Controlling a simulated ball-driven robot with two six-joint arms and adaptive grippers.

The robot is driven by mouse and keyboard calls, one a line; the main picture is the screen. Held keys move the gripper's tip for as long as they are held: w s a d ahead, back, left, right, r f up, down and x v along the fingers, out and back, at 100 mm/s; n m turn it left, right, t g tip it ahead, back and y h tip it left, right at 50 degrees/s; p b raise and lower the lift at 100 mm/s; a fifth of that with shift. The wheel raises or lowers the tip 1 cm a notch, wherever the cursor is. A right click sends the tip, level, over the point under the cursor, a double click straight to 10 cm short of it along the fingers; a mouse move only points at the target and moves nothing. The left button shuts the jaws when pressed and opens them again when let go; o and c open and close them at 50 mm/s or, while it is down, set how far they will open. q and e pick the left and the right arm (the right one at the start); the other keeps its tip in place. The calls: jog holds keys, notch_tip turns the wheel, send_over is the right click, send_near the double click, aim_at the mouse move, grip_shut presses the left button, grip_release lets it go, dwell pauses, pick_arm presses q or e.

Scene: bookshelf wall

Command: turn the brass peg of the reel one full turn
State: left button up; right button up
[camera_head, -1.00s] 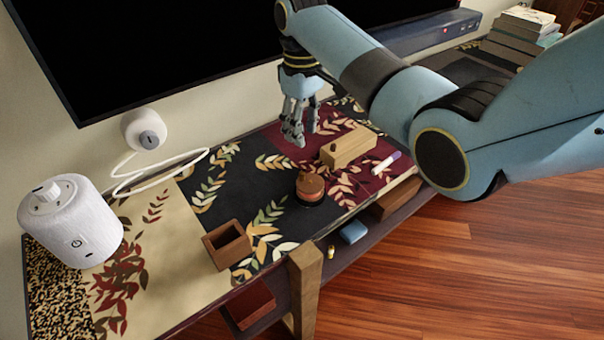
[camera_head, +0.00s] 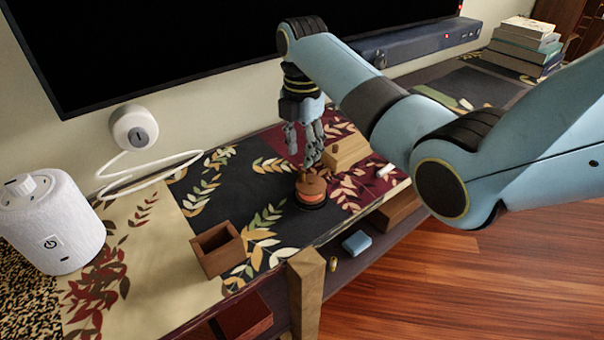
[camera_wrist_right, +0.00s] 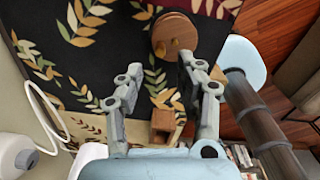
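The reel (camera_head: 311,192), a round brown wooden piece with a reddish band, stands upright on the dark part of the patterned runner. In the right wrist view the reel's round top (camera_wrist_right: 174,32) is near the upper middle, with small brass parts on it; the brass peg (camera_wrist_right: 175,44) seems to be the one near its middle. My right gripper (camera_head: 312,162) points down just above and behind the reel. In its wrist view the gripper (camera_wrist_right: 160,64) has its fingers spread, with nothing between them. The peg is hard to make out in the head view. My left gripper is out of view.
A wooden block (camera_head: 347,152) stands close behind the reel. An open wooden box (camera_head: 218,250) is at the front left. A white speaker (camera_head: 52,225) and cable are farther left. A pale marker (camera_head: 386,170) lies to the right. The screen (camera_head: 200,40) runs behind.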

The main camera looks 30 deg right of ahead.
aim_at(302, 172)
notch_tip(302, 172, down, 6)
jog(key=shift+b, duration=0.5)
grip_shut()
